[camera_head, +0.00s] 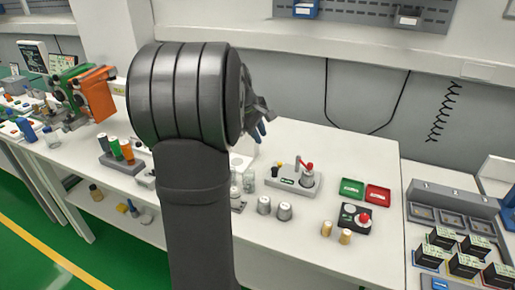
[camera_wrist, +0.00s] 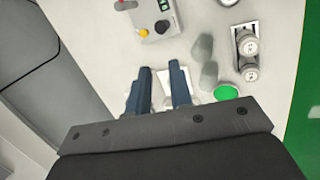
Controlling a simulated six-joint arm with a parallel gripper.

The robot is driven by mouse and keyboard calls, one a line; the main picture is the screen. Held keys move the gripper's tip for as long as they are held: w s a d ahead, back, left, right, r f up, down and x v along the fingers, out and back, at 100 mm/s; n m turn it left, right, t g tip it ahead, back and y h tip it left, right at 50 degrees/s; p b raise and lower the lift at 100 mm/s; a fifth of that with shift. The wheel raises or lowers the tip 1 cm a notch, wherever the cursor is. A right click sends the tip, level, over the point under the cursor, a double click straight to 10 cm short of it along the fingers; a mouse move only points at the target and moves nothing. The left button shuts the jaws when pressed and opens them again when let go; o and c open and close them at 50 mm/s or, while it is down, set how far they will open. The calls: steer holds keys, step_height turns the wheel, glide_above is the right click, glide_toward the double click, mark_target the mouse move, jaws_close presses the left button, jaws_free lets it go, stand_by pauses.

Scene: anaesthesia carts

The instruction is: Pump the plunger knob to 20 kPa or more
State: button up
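A small grey pump unit (camera_head: 291,183) stands on the white bench, right of my arm in the head view. It has a red knob (camera_head: 309,167) on a grey cylinder, a dark knob on its left and a small green-lit display. Which part is the plunger knob is not certain. In the wrist view part of the unit (camera_wrist: 152,20) shows at the top edge, with yellow and black knobs. My gripper (camera_wrist: 160,68) is open and empty above the bench, apart from the unit. In the head view the gripper (camera_head: 262,128) is partly hidden by my arm. The pressure reading is too small to read.
Two grey metal cylinders (camera_head: 274,209), a black box with a red button (camera_head: 355,219), a green tray (camera_head: 352,188) and a red tray (camera_head: 377,194) stand nearby. Clear jars and a green disc (camera_wrist: 226,93) lie near the gripper. The bench behind the unit is clear.

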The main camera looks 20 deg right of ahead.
steer(key=shift+d+f+m, duration=0.15)
steer(key=shift+d+m, duration=0.1)
steer(key=shift+m, duration=0.45)
jaws_close()
steer(key=d+m, duration=0.1)
steer(key=m, duration=0.4)
steer(key=d+m+y, duration=0.1)
steer(key=m, duration=0.4)
steer(key=d+f+m+t, duration=0.1)
steer(key=d+m, duration=0.1)
steer(key=m, duration=0.3)
steer(key=shift+s+d+f+y, duration=0.1)
steer(key=shift+s+y, duration=0.05)
steer(key=shift+y, duration=0.25)
